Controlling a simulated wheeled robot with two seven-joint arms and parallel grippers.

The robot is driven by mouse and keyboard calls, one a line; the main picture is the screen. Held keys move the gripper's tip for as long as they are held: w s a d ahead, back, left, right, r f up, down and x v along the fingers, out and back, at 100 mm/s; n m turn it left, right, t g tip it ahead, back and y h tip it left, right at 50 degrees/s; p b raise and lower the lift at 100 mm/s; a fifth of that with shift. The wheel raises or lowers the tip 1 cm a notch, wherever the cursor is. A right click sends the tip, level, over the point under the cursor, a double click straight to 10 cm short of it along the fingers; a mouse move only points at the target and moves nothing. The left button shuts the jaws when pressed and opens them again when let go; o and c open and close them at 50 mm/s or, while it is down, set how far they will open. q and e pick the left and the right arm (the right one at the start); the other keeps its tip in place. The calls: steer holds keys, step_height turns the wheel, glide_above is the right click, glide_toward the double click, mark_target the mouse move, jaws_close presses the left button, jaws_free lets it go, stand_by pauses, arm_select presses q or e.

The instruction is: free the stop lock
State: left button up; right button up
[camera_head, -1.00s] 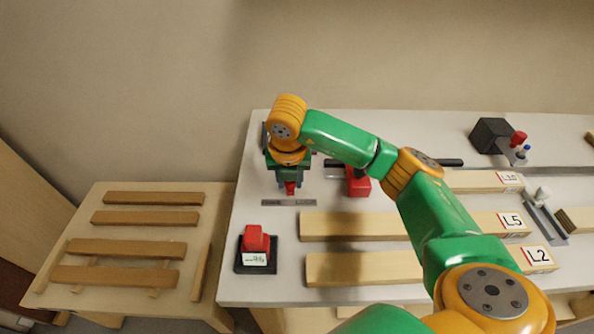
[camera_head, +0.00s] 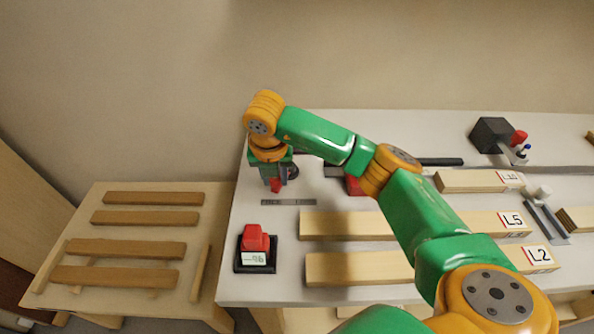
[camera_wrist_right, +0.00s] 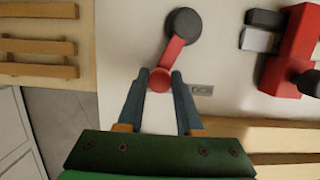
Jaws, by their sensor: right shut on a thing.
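A red lever (camera_wrist_right: 174,52) runs from a round black pivot (camera_wrist_right: 184,22) to a round red knob (camera_wrist_right: 160,80). My right gripper (camera_wrist_right: 156,82) is shut on the knob, with one finger on each side. In the head view the right gripper (camera_head: 276,184) points down at the bench's left end, and the black pivot (camera_head: 293,172) shows just right of it. A red stop block (camera_wrist_right: 291,50) stands to the right in the wrist view; in the head view my arm partly covers it (camera_head: 353,186). My left gripper is out of view.
A flat metal scale (camera_head: 288,202) lies in front of the lever. A red-topped readout (camera_head: 255,240) stands at the bench's front left. Long boards (camera_head: 355,225) lie to the right. A slatted side table (camera_head: 90,232) stands left. A black box (camera_head: 491,135) is at back right.

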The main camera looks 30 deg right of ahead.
steer(key=shift+w+a, duration=0.25)
steer(key=shift+w, duration=0.05)
steer(key=shift+w+a, duration=0.15)
steer(key=shift+w, duration=0.2)
stand_by(0.4)
steer(key=o, duration=0.8)
steer(key=p+v, duration=0.2)
steer(key=v, duration=0.1)
steer(key=w+p+v, duration=0.1)
steer(key=p+v, duration=0.1)
steer(key=d+p+v, duration=0.1)
steer(key=p+v, duration=0.1)
steer(key=v, duration=0.1)
steer(key=shift+w+r, duration=0.35)
steer(key=shift+r, duration=0.25)
